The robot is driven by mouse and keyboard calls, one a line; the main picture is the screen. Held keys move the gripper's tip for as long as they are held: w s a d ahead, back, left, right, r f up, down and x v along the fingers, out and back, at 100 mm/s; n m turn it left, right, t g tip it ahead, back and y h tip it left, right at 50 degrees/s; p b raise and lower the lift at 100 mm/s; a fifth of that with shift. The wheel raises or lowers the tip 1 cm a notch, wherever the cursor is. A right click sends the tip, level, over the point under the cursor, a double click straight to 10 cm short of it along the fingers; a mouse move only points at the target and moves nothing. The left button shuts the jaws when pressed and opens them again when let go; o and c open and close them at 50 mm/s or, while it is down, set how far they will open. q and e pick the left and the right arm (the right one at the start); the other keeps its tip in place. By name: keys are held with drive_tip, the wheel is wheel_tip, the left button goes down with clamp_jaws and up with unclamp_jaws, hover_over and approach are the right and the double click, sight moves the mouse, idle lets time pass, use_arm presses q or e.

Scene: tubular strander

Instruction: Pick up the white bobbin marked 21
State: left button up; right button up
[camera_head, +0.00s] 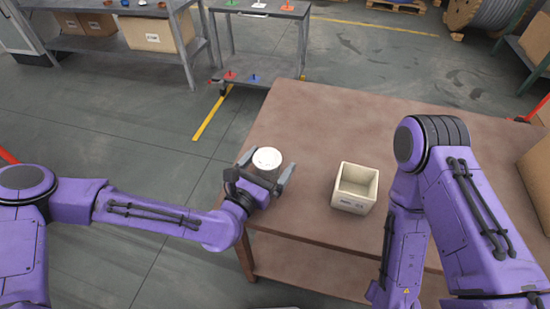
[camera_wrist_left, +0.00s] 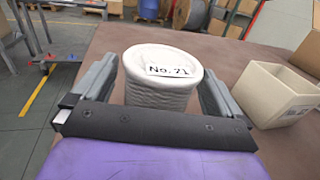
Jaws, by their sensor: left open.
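The white bobbin marked No. 21 (camera_wrist_left: 160,85) stands upright on the brown table (camera_head: 310,130), near its left edge. Its top also shows in the head view (camera_head: 267,158). My left gripper (camera_head: 266,172) is open, with one finger on each side of the bobbin. In the left wrist view the fingers (camera_wrist_left: 160,92) flank the bobbin, and small gaps seem to show; I cannot tell if either touches it. My right arm (camera_head: 455,200) comes in at the right, but its gripper is not visible.
An open cream box (camera_head: 340,199) stands on the table to the right of the bobbin; it also shows in the wrist view (camera_wrist_left: 250,98). A cardboard box (camera_head: 538,175) is at the table's right side. A grey cart (camera_head: 257,65) and a shelf (camera_head: 190,55) stand beyond. The table's far middle is clear.

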use_arm(q)
drive_tip(key=shift+w+d+f, duration=0.15)
drive_tip(key=shift+w+d, duration=0.15)
drive_tip(key=shift+w, duration=0.25)
drive_tip(key=shift+w+f, duration=0.15)
drive_tip(key=shift+w, duration=0.1)
drive_tip(key=shift+s+a, duration=0.15)
drive_tip(key=shift+s, duration=0.15)
drive_tip(key=c, duration=0.5)
drive_tip(key=shift+s+r, duration=0.1)
drive_tip(key=shift+r, duration=0.1)
drive_tip(key=c, duration=0.5)
drive_tip(key=shift+c, duration=0.5)
use_arm(e)
drive_tip(key=shift+w+d, duration=0.1)
drive_tip(key=shift+w, duration=0.2)
